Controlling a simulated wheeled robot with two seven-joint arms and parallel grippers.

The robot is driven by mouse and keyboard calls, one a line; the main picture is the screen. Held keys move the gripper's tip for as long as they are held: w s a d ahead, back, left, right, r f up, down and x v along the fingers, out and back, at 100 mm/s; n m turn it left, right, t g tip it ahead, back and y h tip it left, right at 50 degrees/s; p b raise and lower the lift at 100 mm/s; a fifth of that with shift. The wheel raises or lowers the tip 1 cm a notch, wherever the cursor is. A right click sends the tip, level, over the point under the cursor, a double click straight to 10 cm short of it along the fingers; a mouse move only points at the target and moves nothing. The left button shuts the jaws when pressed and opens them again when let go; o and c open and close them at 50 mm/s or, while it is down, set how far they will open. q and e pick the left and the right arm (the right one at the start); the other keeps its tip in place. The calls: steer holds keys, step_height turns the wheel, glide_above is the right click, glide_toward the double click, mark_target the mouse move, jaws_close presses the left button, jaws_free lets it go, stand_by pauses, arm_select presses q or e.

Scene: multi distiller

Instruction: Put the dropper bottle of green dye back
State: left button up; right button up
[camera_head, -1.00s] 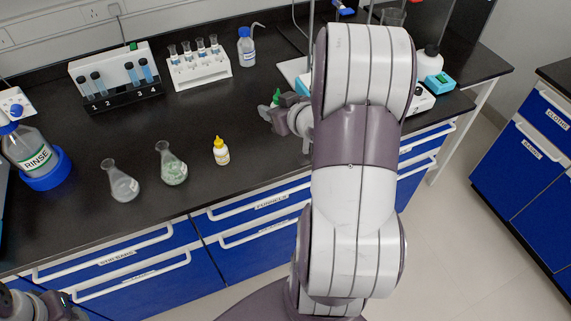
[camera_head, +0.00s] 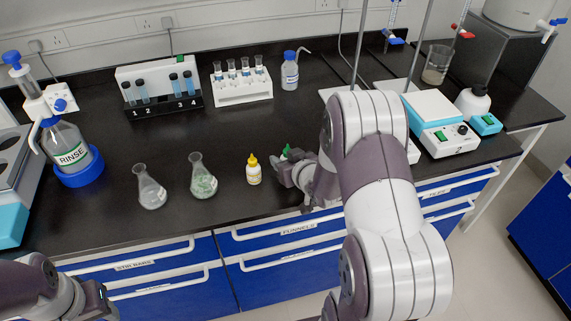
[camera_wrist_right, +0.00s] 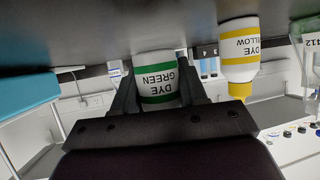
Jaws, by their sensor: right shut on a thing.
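The green dye dropper bottle (camera_wrist_right: 158,82) is between the fingers of my right gripper (camera_wrist_right: 158,100), its label upside down in the right wrist view. In the head view my right gripper (camera_head: 290,172) is low at the front of the bench, shut on the bottle; only the green cap (camera_head: 287,151) shows there. The yellow dye dropper bottle (camera_head: 253,169) stands upright just left of my right gripper, apart from it. It also shows in the right wrist view (camera_wrist_right: 239,50). Part of my left arm is at the lower left, its fingers not clearly visible.
Two flasks, one clear (camera_head: 150,188) and one with green contents (camera_head: 203,178), stand left of the yellow bottle. Tube racks (camera_head: 242,91) stand behind.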

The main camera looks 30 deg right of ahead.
steer(key=shift+f, duration=0.75)
steer(key=shift+w, duration=0.1)
steer(key=shift+f, duration=0.2)
steer(key=o, duration=0.8)
